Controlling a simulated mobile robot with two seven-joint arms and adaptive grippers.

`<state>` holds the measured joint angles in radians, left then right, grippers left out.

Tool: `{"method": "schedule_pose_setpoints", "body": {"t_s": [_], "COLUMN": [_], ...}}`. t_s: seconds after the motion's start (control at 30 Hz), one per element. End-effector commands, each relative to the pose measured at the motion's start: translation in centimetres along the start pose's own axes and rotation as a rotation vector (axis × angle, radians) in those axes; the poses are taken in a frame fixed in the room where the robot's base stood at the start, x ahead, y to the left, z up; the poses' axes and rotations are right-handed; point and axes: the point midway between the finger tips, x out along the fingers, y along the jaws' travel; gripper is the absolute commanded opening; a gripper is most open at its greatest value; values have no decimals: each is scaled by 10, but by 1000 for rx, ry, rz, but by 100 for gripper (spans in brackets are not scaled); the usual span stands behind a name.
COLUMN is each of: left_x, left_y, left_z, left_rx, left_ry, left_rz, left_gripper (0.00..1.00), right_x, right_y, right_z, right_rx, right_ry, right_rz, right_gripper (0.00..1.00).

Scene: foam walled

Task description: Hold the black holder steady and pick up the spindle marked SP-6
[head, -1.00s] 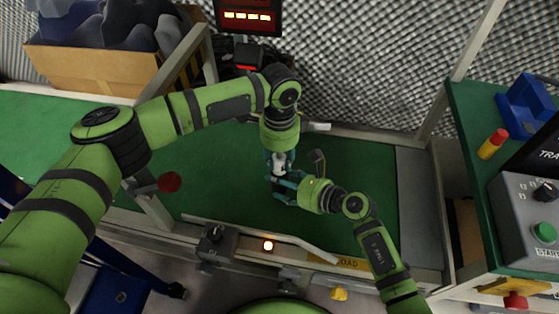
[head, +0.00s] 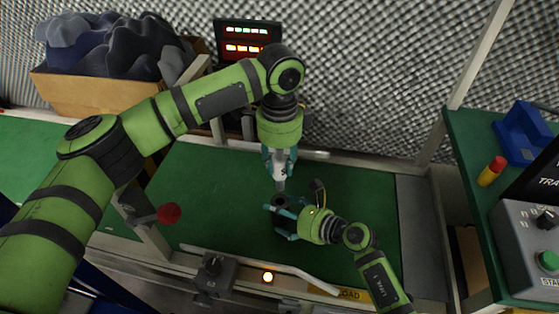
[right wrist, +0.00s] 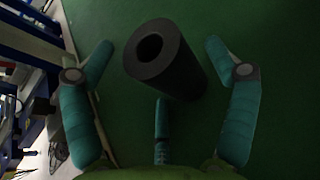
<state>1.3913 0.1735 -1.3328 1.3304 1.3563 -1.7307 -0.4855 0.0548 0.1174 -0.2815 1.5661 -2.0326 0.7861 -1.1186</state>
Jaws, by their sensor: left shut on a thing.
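The spindle (head: 280,172), pale and grey with dark marking too small to read, hangs upright in the head view. My left gripper (head: 279,160) is shut on it from above. The black holder (head: 281,201) stands on the green belt just below the spindle's lower end. In the right wrist view the holder (right wrist: 167,62) is a black cylinder with an empty round hole on top. My right gripper (head: 281,220) is beside the holder. In the right wrist view its teal fingers (right wrist: 157,48) are spread on both sides of the holder, with gaps showing.
The green conveyor belt (head: 355,190) is clear to the right of the holder. A cardboard box (head: 100,92) of dark foam stands at the back left.

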Motion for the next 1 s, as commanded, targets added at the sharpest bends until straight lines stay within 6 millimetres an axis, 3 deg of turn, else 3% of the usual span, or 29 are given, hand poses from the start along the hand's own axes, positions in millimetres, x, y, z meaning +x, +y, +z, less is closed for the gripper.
{"method": "schedule_pose_setpoints", "body": {"t_s": [0.3, 0.43, 0.8, 1.0], "left_x": [0, 0, 0, 0], "left_y": [0, 0, 0, 0], "left_z": [0, 0, 0, 0], "left_rx": [0, 0, 0, 0], "left_ry": [1, 1, 1, 1], "left_rz": [0, 0, 0, 0], "left_gripper": [0, 0, 0, 0], "right_x": [-1, -11, -85, -113], "right_y": [0, -1, 0, 0], "right_z": [0, -1, -2, -1], "right_rx": [0, -2, -3, -1], "right_ry": [0, 1, 4, 2], "right_rz": [0, -1, -1, -1], "right_gripper": [91, 91, 91, 91]}}
